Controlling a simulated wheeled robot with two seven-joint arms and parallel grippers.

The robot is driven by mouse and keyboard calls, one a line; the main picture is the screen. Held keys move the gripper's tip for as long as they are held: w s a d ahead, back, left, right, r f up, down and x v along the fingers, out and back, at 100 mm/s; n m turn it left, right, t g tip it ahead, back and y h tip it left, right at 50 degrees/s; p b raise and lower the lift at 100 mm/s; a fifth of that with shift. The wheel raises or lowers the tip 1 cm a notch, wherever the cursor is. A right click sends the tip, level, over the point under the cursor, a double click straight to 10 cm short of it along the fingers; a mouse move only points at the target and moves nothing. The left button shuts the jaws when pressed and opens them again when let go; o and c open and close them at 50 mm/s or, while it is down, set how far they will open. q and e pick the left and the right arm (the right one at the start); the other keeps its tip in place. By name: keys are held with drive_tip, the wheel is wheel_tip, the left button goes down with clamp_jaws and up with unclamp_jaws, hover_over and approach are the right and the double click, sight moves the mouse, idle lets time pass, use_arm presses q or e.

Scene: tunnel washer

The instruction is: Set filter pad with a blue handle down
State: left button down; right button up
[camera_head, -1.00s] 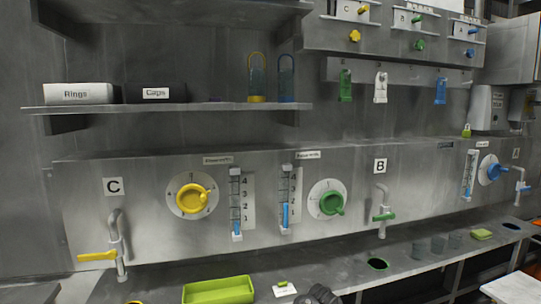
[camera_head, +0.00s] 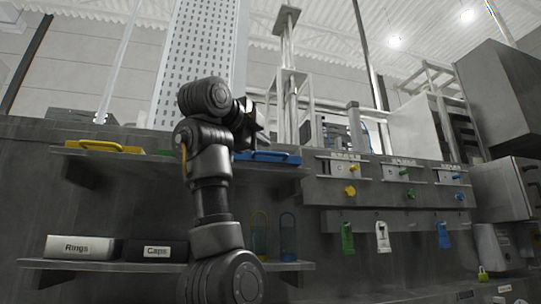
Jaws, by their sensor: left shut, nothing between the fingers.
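The filter pad with a blue handle (camera_head: 268,157) lies on the upper shelf (camera_head: 285,172), near its right end. My left gripper (camera_head: 254,122) is raised above and slightly left of the pad, apart from its handle. It is shut and empty; its fingers are dark and partly hidden by the wrist. My left arm rises through the middle of the view and covers part of both shelves. My right gripper is not in view.
The Rings box (camera_head: 85,248) and Caps box (camera_head: 155,251) stand on the lower shelf (camera_head: 60,265). A valve panel (camera_head: 330,190) is at right.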

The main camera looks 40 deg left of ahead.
use_arm(q)
drive_tip(key=s+r, duration=0.1)
drive_tip(key=s, duration=0.1)
drive_tip(key=p, duration=0.7)
approach(279, 155)
drive_tip(key=w+d, duration=0.2)
drive_tip(key=w, duration=0.1)
drive_tip(key=shift+w+a+r+p, duration=0.15)
drive_tip(key=shift+w+a+p, duration=0.85)
drive_tip(key=shift+w, duration=0.15)
drive_tip(key=shift+w+a, duration=0.1)
drive_tip(key=shift+a, duration=0.5)
drive_tip(key=shift+f, duration=0.2)
drive_tip(key=shift+w+d, duration=0.15)
